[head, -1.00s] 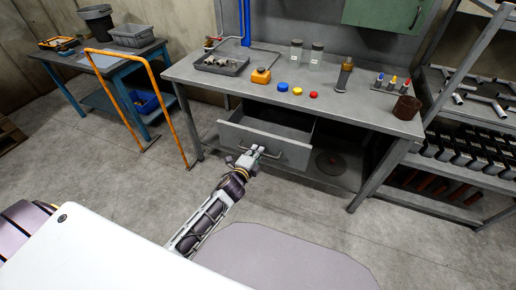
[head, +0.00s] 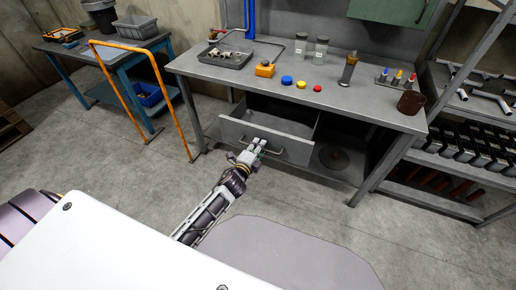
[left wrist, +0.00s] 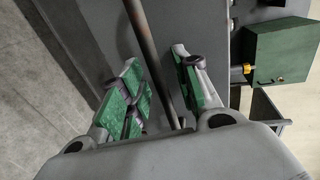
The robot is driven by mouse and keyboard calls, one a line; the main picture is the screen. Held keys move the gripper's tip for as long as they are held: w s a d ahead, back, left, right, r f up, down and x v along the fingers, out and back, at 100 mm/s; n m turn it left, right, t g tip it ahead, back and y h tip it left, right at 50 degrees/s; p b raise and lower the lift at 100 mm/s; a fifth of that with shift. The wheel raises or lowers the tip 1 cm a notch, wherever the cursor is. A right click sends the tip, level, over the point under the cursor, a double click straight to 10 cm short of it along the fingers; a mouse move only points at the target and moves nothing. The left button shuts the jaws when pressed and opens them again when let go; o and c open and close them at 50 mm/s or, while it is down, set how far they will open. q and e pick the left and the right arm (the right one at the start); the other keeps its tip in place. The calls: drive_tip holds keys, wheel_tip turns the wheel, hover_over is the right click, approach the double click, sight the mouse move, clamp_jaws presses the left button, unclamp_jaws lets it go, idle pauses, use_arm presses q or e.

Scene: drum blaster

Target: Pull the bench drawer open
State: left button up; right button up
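The bench drawer (head: 292,150) is a grey box under the bench, standing well out of its opening, with its empty-looking inside visible from above. Its handle (head: 276,154) is a bar across the front. My left gripper (head: 258,146) is at the handle. In the left wrist view, the handle bar (left wrist: 146,42) runs between the two green-padded fingers of my left gripper (left wrist: 160,88). The fingers stand apart, with gaps beside the bar, so it is open around the handle. My right gripper is in neither view.
An orange rail (head: 170,100) stands to the left, a shelf rack (head: 465,145) to the right. A round disc (head: 334,157) lies on the lower shelf. The floor before the bench is clear.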

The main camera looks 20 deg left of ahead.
use_arm(q)
drive_tip(key=v, duration=1.2)
idle(0.9)
drive_tip(key=shift+d, duration=0.1)
idle(0.5)
